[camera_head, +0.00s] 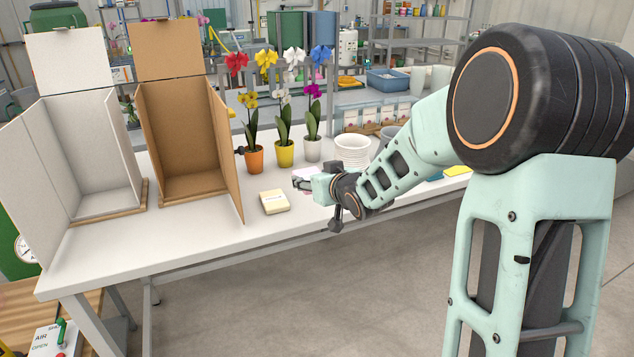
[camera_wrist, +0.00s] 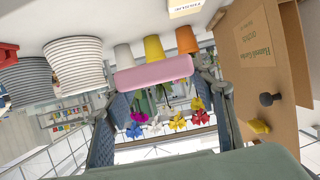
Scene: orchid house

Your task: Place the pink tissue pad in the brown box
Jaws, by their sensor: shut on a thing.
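The pink tissue pad (camera_wrist: 153,74) is held between the two fingers of my gripper (camera_wrist: 158,84) in the wrist view. A brown panel (camera_wrist: 257,48) shows at the right of the wrist view, which is upside down.
A white open box (camera_head: 85,150) stands left of the brown one. A cream pad (camera_head: 273,201) lies on the white bench (camera_head: 180,240). Potted orchids in orange (camera_head: 254,160), yellow (camera_head: 284,153) and white pots stand behind. A stack of white pots (camera_head: 352,148) is to the right.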

